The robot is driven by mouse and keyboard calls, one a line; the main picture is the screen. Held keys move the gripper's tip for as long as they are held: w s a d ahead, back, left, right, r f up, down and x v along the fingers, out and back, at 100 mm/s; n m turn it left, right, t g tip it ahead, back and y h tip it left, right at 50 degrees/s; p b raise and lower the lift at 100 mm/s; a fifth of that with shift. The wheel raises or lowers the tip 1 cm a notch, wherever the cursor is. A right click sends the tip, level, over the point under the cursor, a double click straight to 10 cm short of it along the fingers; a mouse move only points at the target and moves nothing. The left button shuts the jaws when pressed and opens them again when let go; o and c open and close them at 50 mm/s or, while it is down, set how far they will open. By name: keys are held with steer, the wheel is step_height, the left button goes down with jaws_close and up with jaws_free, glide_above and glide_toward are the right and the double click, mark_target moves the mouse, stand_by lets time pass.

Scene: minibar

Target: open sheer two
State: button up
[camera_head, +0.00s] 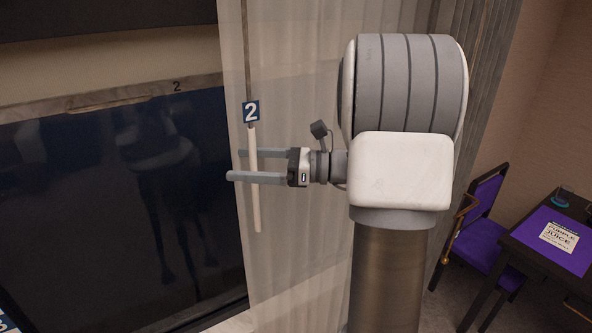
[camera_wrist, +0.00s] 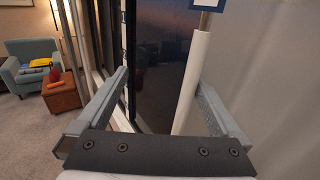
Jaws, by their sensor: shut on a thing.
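The sheer curtain (camera_head: 285,265) hangs in pale translucent folds beside the dark window, left of my arm in the head view. A white pull rod (camera_head: 256,212) hangs at its left edge under a blue tag with a white "2" (camera_head: 251,111). My gripper (camera_head: 237,164) is shut on the rod at about its middle. In the wrist view the rod (camera_wrist: 192,80) lies between the fingers of my gripper (camera_wrist: 163,78), close against the right finger. A clear gap shows on the rod's left side. The rod hangs nearly upright.
A purple chair (camera_head: 485,215) and a table with a purple mat (camera_head: 550,240) stand at right. The wrist view shows a blue-grey armchair (camera_wrist: 30,62) and a brown box-like stand (camera_wrist: 61,93).

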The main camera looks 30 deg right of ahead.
steer(key=s+v, duration=0.1)
steer(key=v, duration=0.6)
steer(key=shift+f+p, duration=0.35)
steer(key=shift+p, duration=0.1)
steer(key=s, duration=0.1)
steer(key=s+r, duration=0.1)
steer(key=s, duration=0.1)
steer(key=s+d, duration=0.1)
steer(key=s, duration=0.1)
steer(key=shift+r, duration=0.25)
steer(key=c, duration=0.4)
steer(key=shift+o, duration=0.2)
steer(key=shift+w+d+f+p, duration=0.15)
steer(key=shift+w+d+p, duration=0.1)
steer(key=shift+w+p, duration=0.3)
steer(key=shift+w+f, duration=0.1)
